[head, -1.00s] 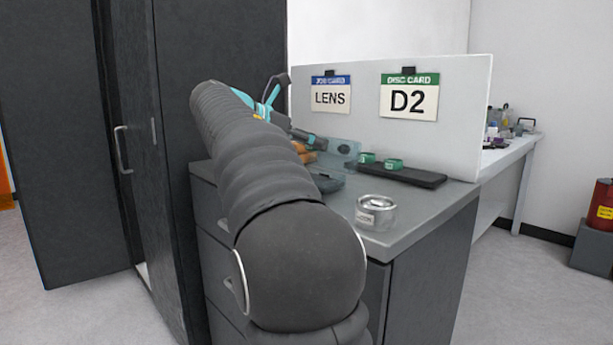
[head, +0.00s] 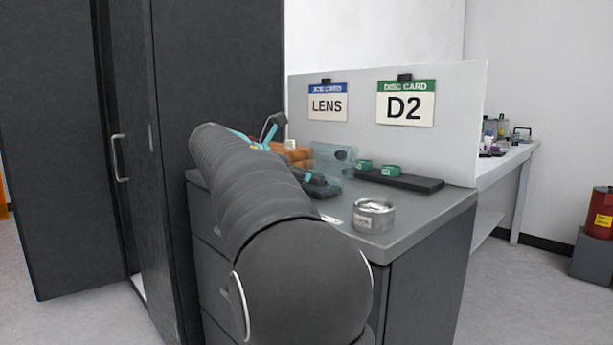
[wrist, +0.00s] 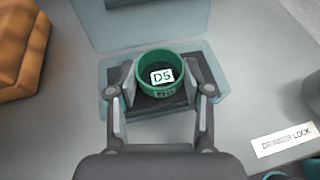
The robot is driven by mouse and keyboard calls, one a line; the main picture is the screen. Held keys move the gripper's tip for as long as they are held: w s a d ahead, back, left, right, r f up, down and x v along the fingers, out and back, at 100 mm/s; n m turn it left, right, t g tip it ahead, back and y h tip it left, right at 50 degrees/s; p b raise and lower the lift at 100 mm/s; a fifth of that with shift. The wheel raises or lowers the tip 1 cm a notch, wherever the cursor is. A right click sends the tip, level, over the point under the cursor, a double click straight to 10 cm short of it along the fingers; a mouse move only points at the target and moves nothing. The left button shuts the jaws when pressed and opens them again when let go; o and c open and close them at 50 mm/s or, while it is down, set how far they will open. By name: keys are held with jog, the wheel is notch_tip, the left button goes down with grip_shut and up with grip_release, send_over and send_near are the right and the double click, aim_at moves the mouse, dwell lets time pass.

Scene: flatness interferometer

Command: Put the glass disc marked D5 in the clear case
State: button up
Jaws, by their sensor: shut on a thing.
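The D5 disc (wrist: 161,76) shows in the wrist view as a green-rimmed round piece with a white D5 label. My gripper (wrist: 160,84) is shut on it, one finger on each side. The disc is over the dark pad inside the clear case (wrist: 218,88); I cannot tell whether it touches the pad. The case's clear lid stands open at the back. In the head view the clear case (head: 338,153) is on the cabinet top, with my gripper (head: 318,184) low at it. The disc is not distinguishable there.
A black tray (head: 425,184) holds two green-rimmed discs (head: 364,165) (head: 390,170). A round clear container (head: 374,216) stands near the front edge. Orange blocks (wrist: 20,45) lie left of the case. A LOCK label (wrist: 284,142) lies to its right. An upright panel (head: 455,125) stands behind.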

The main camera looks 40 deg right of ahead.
jog(key=shift+f, duration=0.1)
jog(key=o, duration=1.1)
jog(key=shift+f, duration=0.15)
jog(key=shift+o, duration=0.2)
jog(key=shift+r, duration=0.35)
jog(key=p+v, duration=0.2)
jog(key=v, duration=1)
